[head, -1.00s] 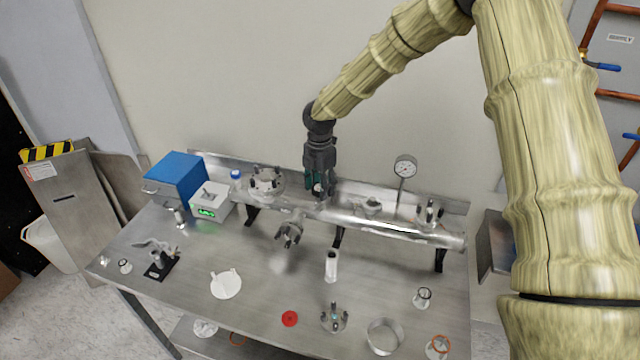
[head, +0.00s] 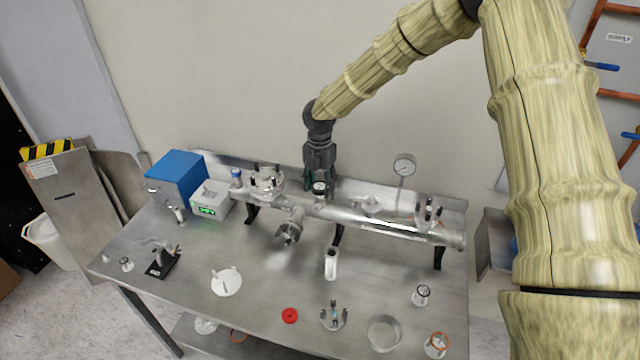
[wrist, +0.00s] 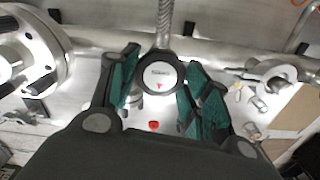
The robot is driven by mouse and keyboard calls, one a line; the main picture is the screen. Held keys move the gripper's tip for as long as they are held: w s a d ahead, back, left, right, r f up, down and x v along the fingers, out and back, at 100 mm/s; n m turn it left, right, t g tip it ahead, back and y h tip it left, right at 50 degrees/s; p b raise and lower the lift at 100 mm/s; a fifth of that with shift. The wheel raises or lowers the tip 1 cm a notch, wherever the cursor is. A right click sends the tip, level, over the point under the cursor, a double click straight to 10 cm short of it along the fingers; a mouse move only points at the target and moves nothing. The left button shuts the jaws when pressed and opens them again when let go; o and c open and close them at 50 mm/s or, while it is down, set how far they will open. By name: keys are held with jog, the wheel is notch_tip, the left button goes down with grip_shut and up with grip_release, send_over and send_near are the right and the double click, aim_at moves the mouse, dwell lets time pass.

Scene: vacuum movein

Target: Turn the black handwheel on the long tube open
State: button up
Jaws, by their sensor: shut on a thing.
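The black handwheel (head: 320,188), with a round white label on its face, sits on top of the long metal tube (head: 380,226) near the tube's middle. It also shows in the wrist view (wrist: 160,74), between the two teal-padded fingers. My gripper (head: 317,181) reaches down from behind the tube, with a finger on each side of the wheel. It is shut on the wheel. The exact contact of the pads on the rim is hard to see. A small red mark shows on the wheel's label.
A flanged port (head: 266,182) stands left of the wheel, and a dial gauge (head: 404,168) rises to its right. A side port (head: 288,232) points forward. A blue box (head: 176,178) stands at the back left. Loose parts lie along the bench front, including a red disc (head: 290,315).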

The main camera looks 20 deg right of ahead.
aim_at(320, 186)
jog(key=o, duration=1)
jog(key=shift+d, duration=0.1)
jog(key=shift+r, duration=0.15)
notch_tip(320, 186, up, 12)
